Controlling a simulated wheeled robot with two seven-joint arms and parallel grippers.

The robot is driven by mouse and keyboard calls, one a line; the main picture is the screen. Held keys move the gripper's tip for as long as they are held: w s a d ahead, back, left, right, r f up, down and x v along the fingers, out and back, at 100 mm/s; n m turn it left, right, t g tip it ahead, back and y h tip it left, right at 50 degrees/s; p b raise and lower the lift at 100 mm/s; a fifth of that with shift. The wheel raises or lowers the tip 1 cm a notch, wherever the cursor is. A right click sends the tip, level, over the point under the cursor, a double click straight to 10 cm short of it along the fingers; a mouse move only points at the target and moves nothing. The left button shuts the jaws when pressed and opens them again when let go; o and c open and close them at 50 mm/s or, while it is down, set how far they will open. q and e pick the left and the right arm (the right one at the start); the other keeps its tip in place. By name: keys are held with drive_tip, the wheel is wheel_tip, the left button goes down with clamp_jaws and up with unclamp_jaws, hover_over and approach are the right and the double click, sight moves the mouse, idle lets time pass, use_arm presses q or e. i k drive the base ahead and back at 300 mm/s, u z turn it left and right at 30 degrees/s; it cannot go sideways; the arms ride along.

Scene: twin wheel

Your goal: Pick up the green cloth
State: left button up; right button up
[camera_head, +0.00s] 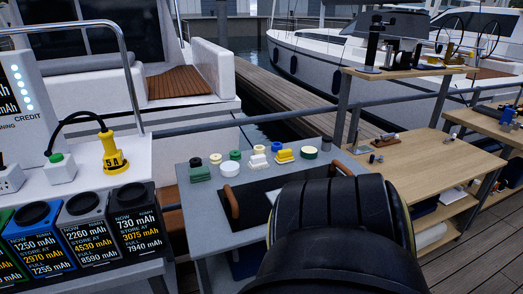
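I cannot make out a green cloth for certain. A small green item (200,174) lies at the left back of the grey table, but it looks more like a block than cloth. A flat green round item (235,155) and a green-edged cream disc (309,153) are on the same table. Neither of my grippers shows in the head view. A large black rounded form in the lower middle hides the front right of the table.
The grey table (200,220) also bears a black tray with wooden handles (233,204), a white round item (230,168) and a yellow block (284,156). Battery chargers (86,240) stand at left. A wooden bench (440,158) is at right. A metal rail runs behind.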

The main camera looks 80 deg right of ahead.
sight(202, 173)
drive_tip(key=z, duration=2.05)
